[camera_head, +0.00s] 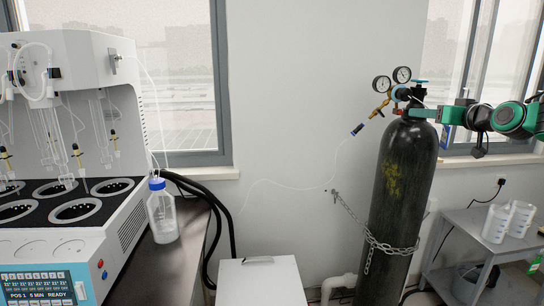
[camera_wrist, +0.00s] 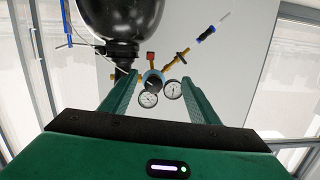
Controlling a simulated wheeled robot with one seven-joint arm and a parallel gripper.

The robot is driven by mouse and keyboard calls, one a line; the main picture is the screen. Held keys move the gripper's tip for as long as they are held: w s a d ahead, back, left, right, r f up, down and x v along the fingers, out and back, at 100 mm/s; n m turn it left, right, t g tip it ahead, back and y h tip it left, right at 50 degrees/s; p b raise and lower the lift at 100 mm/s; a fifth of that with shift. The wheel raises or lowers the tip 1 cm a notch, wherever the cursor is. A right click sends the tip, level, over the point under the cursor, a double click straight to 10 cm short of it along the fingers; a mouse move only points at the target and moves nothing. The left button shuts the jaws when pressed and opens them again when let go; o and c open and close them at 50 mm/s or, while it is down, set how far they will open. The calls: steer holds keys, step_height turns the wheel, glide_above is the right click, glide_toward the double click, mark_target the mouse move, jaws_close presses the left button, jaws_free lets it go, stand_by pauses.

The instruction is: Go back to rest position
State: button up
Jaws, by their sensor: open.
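My gripper (camera_head: 424,113) reaches in from the right in the head view, beside the top of a black gas cylinder (camera_head: 402,180). In the wrist view, my gripper's two green fingers (camera_wrist: 160,78) are apart, with no object clearly held. The regulator's two round gauges (camera_head: 392,79) show between the fingers in the wrist view (camera_wrist: 160,94). I cannot tell whether a finger touches the valve or regulator. The cylinder's dark, rounded top also shows in the wrist view (camera_wrist: 124,22).
A chain (camera_head: 372,243) holds the upright cylinder to the wall. A multi-position distiller (camera_head: 65,140) and a blue-capped bottle (camera_head: 161,212) stand at left. A grey cart (camera_head: 470,262) with clear jugs (camera_head: 497,222) stands at right, below my arm. A white box (camera_head: 262,282) is at front centre.

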steer(key=s+a+f+m+g+h, duration=0.1)
steer(key=s+a+f+g, duration=0.25)
steer(key=s+f, duration=0.55)
steer(key=s+a+f+m+g+h, duration=0.1)
steer(key=s+a+f+m+g, duration=0.1)
steer(key=s+f+g, duration=0.55)
steer(key=s+a+f+m+g, duration=0.1)
steer(key=s+f, duration=0.3)
steer(key=s, duration=0.5)
steer(key=s+a+f+m+g, duration=0.1)
steer(key=s+a+f+g, duration=0.1)
steer(key=s, duration=0.8)
steer(key=s+a+f+m+g, duration=0.1)
steer(key=s+a+f+g, duration=0.1)
steer(key=s+f, duration=0.5)
steer(key=s+a, duration=0.1)
steer(key=s, duration=0.2)
steer(key=shift+s+g+y, duration=0.15)
steer(key=shift+g+y, duration=0.15)
steer(key=shift+y, duration=0.1)
steer(key=shift+a, duration=0.1)
steer(key=shift+w+f, duration=0.25)
steer(key=shift+w, duration=0.4)
steer(key=shift+c, duration=0.7)
